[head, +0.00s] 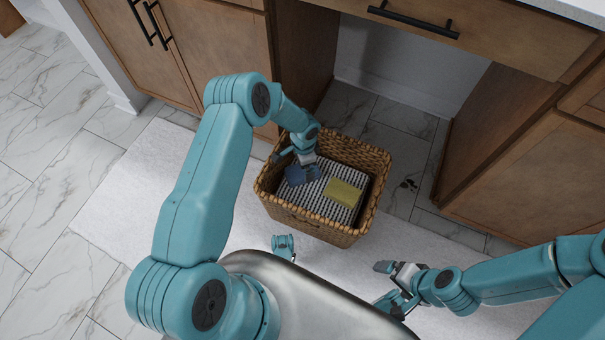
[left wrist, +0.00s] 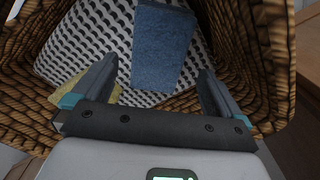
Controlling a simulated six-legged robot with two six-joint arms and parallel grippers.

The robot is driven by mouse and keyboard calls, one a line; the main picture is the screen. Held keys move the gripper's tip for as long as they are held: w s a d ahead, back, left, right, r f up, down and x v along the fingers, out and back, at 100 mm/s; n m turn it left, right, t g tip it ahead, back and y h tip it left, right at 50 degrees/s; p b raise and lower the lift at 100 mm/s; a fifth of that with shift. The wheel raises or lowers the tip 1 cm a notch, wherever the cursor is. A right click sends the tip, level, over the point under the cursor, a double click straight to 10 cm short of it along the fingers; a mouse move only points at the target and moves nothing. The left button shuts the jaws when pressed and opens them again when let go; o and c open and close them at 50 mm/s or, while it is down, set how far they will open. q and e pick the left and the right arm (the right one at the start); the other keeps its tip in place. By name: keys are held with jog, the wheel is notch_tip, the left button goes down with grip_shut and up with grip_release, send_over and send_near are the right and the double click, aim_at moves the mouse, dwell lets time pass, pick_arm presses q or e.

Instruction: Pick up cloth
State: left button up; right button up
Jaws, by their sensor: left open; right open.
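A blue folded cloth-like piece (head: 302,175) lies in a wicker basket (head: 310,222), on a black-and-white patterned fabric (head: 313,196). A yellow piece (head: 343,192) lies to its right; I cannot tell if it is cloth or sponge. My left gripper (head: 298,160) reaches into the basket and is open over the blue piece, partly hiding it in the head view. In the left wrist view the blue piece (left wrist: 163,45) shows between and beyond the open fingers (left wrist: 157,70); no grip on it shows. My right gripper (head: 390,284) is open and empty, outside the basket at lower right.
The basket stands on a white rug (head: 125,195) over marble tiles, before an open recess under the counter. A wooden cabinet (head: 185,45) stands on the left and another (head: 535,160) on the right. A drawer handle (head: 412,18) juts above. The rug left of the basket is clear.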

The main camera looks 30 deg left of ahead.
pick_arm(q)
notch_tip(320, 180, down, 4)
jog(key=shift+d+r+b, duration=0.1)
jog(key=shift+b, duration=0.45)
jog(key=shift+r, duration=0.1)
jog(key=c, duration=1.2)
jog(key=shift+r, duration=0.1)
jog(key=s+d+r+n+p, duration=0.1)
jog(key=r+p, duration=1)
jog(key=r, duration=1.1)
jog(key=s+d+r+n+p, duration=0.2)
jog(key=r+n+p, duration=0.2)
jog(key=r+p, duration=0.7)
jog(key=s+d+r+n+p, duration=0.2)
jog(key=r+p, duration=0.9)
jog(key=r, duration=2.1)
jog(key=shift+r+n+p, duration=0.3)
jog(key=shift+n+p, duration=0.05)
jog(key=shift+n, duration=0.35)
